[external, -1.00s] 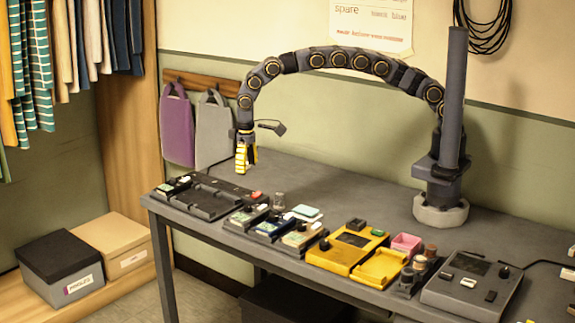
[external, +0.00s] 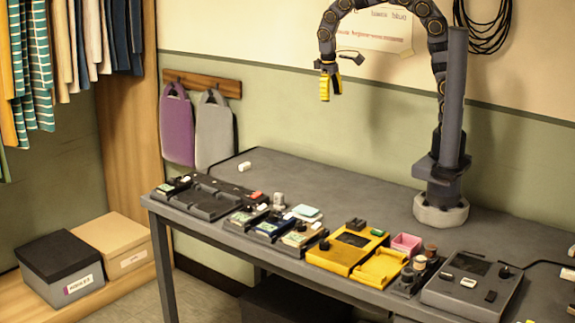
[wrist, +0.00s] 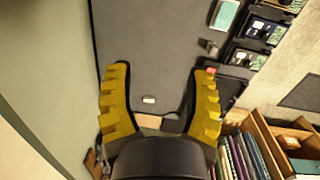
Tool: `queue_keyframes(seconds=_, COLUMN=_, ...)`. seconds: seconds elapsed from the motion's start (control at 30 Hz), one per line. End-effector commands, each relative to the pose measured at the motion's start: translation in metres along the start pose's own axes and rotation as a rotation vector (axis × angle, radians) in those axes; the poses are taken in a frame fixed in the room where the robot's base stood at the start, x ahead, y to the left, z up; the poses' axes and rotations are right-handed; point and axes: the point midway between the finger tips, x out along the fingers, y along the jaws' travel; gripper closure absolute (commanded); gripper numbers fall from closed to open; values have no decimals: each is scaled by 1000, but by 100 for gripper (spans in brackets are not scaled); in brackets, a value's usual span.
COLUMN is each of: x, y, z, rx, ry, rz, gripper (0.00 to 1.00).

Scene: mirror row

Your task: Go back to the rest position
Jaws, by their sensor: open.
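My gripper (external: 328,88) hangs high above the back part of the table, fingers pointing down, well clear of everything on it. In the wrist view its two yellow fingers (wrist: 161,75) stand wide apart with nothing held between them. My arm arches up from its base at the table's right rear. A small white block (external: 244,166) lies alone on the table's far left corner; it also shows in the wrist view (wrist: 149,100), far below between the fingers.
The grey table (external: 330,190) carries a row of devices along its front, including a yellow unit (external: 344,251), a pink box (external: 406,243) and a grey console (external: 472,283). Purple (external: 177,125) and grey (external: 214,132) bags hang on the wall. Air around the gripper is free.

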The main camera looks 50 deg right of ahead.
Motion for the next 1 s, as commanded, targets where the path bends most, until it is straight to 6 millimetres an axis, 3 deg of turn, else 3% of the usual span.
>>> queue_keyframes(seconds=0.03, x=-5, y=17, z=22, rx=20, ry=-5, rz=-7, gripper=46)
queue_keyframes(seconds=0.2, x=-6, y=54, z=94, rx=52, ry=-38, rz=-32, gripper=46)
queue_keyframes(seconds=0.4, x=6, y=73, z=173, rx=64, ry=-68, rz=-64, gripper=46)
queue_keyframes(seconds=0.5, x=14, y=76, z=200, rx=62, ry=-79, rz=-75, gripper=46)
queue_keyframes(seconds=0.7, x=22, y=76, z=222, rx=58, ry=-90, rz=-83, gripper=46)
queue_keyframes(seconds=1.0, x=23, y=76, z=223, rx=57, ry=-91, rz=-83, gripper=46)
